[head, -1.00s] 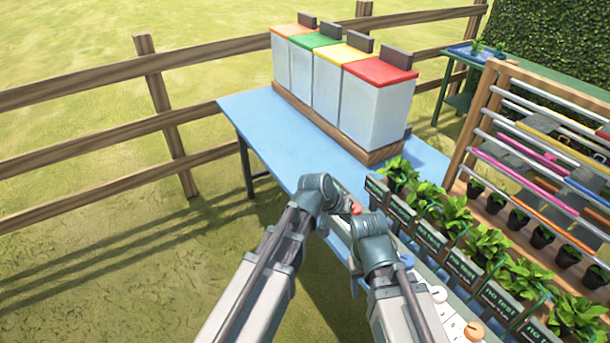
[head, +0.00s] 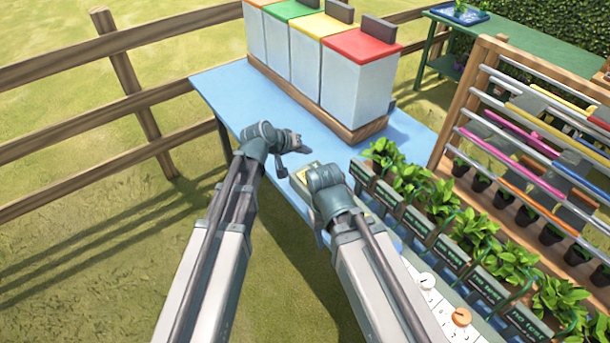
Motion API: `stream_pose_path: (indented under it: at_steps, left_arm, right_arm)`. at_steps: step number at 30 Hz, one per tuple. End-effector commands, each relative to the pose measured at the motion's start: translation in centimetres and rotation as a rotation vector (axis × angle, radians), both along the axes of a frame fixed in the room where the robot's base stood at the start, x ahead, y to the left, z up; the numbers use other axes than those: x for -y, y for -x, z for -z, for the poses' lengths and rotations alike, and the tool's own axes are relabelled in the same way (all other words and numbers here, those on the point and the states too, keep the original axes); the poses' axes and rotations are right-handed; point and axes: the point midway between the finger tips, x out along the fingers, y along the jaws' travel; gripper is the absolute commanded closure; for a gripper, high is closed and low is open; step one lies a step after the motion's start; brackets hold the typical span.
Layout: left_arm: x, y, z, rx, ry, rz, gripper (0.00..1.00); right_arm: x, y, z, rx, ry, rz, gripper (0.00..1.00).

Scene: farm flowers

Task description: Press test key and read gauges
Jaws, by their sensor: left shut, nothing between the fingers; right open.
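A white strip (head: 433,302) with round white and orange discs runs along the table's near edge, partly hidden by my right arm. Whether these discs are gauges or keys I cannot tell. A row of dark signs (head: 487,290) stands behind it; the nearest ones seem to read "no test". My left gripper (head: 303,149) is shut and empty above the blue table, in front of the bins. My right gripper (head: 304,174) is open near the far end of the sign row, mostly hidden behind its wrist. No test key can be made out.
Bins with orange, green, yellow and red lids (head: 361,45) stand on a wooden base on the blue table (head: 227,90). Leafy plants (head: 440,198) line the signs. A wooden rack (head: 466,113) with coloured bars and small pots stands at right. The table's left part is clear.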

Motion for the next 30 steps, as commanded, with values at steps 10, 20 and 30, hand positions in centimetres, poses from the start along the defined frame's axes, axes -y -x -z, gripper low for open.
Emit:
stream_pose_path:
  at_steps: [10,20,30]
  left_arm:
    - [0.0,0.0,1.0,-0.001,-0.001,0.001,1.00]
    - [0.0,0.0,4.9,0.000,-0.001,0.001,1.00]
    - [0.0,0.0,8.7,-0.001,-0.001,0.001,1.00]
  right_arm:
    - [0.0,0.0,1.0,0.000,0.000,0.000,0.50]
    - [0.0,0.0,4.9,0.000,0.000,0.000,0.50]
    - [0.0,0.0,8.7,0.000,0.000,0.000,0.50]
